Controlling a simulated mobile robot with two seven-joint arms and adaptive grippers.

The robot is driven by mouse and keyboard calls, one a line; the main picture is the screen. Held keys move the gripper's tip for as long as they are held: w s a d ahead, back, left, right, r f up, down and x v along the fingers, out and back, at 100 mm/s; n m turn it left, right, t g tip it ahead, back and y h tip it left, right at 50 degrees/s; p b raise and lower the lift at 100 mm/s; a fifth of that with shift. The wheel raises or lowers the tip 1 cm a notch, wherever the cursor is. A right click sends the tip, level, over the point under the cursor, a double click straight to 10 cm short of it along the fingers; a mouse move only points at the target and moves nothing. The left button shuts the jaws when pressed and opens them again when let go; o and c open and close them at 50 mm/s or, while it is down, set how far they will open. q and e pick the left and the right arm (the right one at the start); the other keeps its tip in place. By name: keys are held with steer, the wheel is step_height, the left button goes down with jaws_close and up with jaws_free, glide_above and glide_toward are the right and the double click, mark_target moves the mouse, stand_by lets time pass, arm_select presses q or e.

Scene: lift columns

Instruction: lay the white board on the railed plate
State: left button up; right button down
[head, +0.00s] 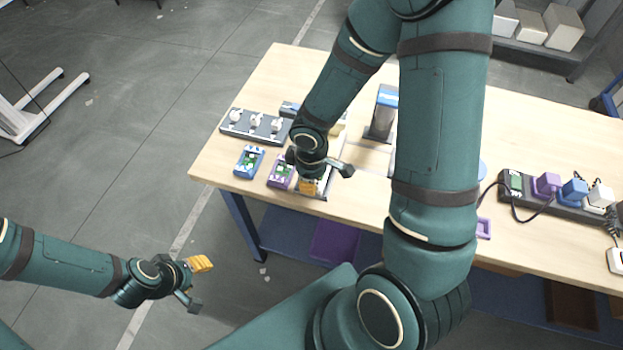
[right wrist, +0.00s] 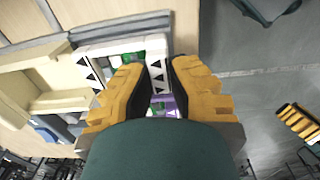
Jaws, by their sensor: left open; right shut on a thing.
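The white board (right wrist: 95,65), with black triangle marks and green parts, shows in the right wrist view. My right gripper (right wrist: 152,88) is shut on it; in the head view this gripper (head: 311,187) is low over the near left part of the table. The railed plate (head: 334,171) shows as a pale plate with dark edges beside and under that gripper; a grey ribbed strip (right wrist: 120,28) borders the board. I cannot tell whether the board rests on the plate. My left gripper (head: 200,282) is open and empty, over the floor left of the table.
A purple board (head: 281,171) and a blue board (head: 249,161) lie left of the plate. A grey strip with white knobs (head: 254,125) is behind them. A dark block with a blue top (head: 383,111) stands farther back. A plug strip (head: 555,195) and cable are at right.

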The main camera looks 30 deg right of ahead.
steer(key=shift+f+b, duration=0.2)
steer(key=shift+b, duration=0.1)
stand_by(0.4)
steer(key=shift+c, duration=2.3)
jaws_free()
steer(key=shift+r, duration=0.15)
steer(key=shift+r+p, duration=2.5)
steer(key=shift+r, duration=0.4)
